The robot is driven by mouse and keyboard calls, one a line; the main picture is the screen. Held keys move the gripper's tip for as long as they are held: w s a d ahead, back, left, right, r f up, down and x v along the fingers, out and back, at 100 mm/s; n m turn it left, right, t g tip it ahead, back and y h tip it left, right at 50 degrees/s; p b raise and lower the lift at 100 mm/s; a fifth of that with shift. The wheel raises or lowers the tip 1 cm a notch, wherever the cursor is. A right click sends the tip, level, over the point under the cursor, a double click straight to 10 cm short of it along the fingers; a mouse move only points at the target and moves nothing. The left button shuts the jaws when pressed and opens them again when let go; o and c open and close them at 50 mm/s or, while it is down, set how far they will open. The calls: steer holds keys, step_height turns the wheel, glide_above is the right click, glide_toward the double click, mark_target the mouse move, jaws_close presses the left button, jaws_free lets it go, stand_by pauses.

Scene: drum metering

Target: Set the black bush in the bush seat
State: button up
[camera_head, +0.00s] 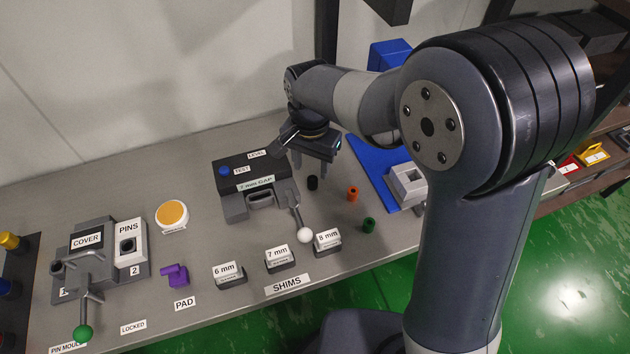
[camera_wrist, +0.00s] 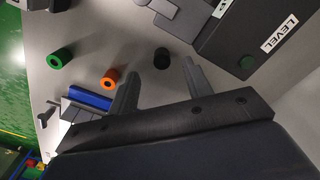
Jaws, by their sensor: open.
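The black bush (camera_head: 313,183) stands on the grey bench, right of the 7 mm gap device. It also shows in the wrist view (camera_wrist: 162,59), apart from my gripper and lying in line with the space between the fingers. My gripper (camera_head: 311,163) is open and empty, above and behind the black bush in the head view; its two fingers also show in the wrist view (camera_wrist: 160,72). A pale grey block with a square opening (camera_head: 405,185) sits by a blue plate, partly behind my arm. No label marks the bush seat, so I cannot tell which part it is.
An orange bush (camera_head: 353,193) and a green bush (camera_head: 369,225) stand near the black one. A lever with a white knob (camera_head: 305,235) sticks out of the gap device (camera_head: 250,185). Labelled shim blocks (camera_head: 280,258) line the front. The bench is clear around the bushes.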

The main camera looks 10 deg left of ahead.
mark_target(313, 179)
steer(key=shift+w+f+p, duration=0.2)
steer(key=shift+f, duration=1.35)
steer(key=shift+w+f+p, duration=0.15)
steer(key=shift+f+p, duration=0.05)
steer(key=shift+f, duration=1.35)
jaws_close()
step_height(313, 179, up, 10)
